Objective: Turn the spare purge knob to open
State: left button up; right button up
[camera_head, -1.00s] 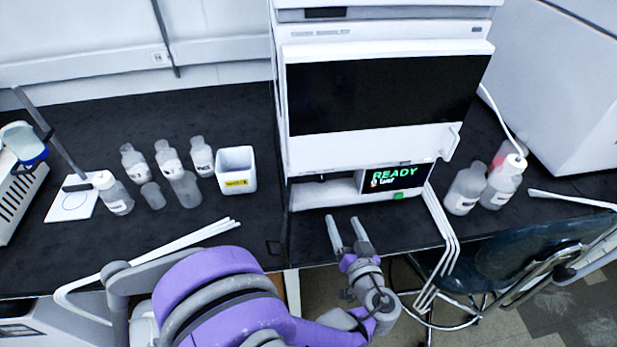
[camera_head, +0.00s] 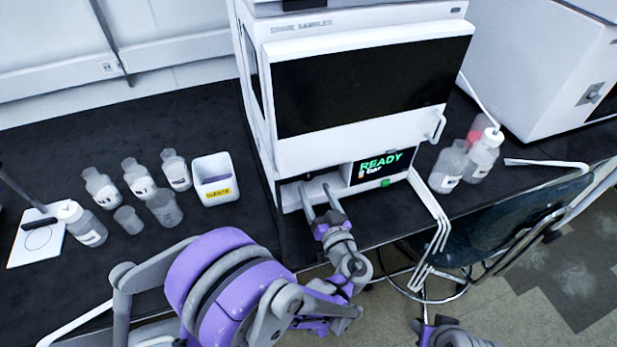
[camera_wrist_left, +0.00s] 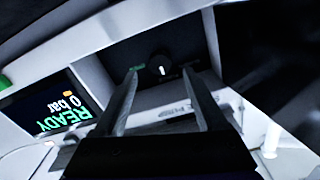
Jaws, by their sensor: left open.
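A round black knob with a white pointer mark (camera_wrist_left: 157,62) sits in the recess of the white instrument in the left wrist view. Its mark points toward the bottom of that upside-down picture. I take it for the purge knob; no label on it is readable. My left gripper (camera_head: 315,189) is open at the recess in the head view. In the left wrist view its two fingers reach toward the knob, one on each side in the picture. I cannot tell whether they touch it. Part of my right arm shows at the bottom edge of the head view; its fingers are not clear.
The instrument's display (camera_head: 379,166) beside the recess reads READY and 0 bar. Several bottles and a white bin (camera_head: 213,181) stand on the bench to the left.

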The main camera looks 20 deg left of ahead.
aim_at(309, 178)
pick_arm(q)
jog(key=x, duration=0.5)
jog(key=shift+a, duration=0.1)
grip_shut()
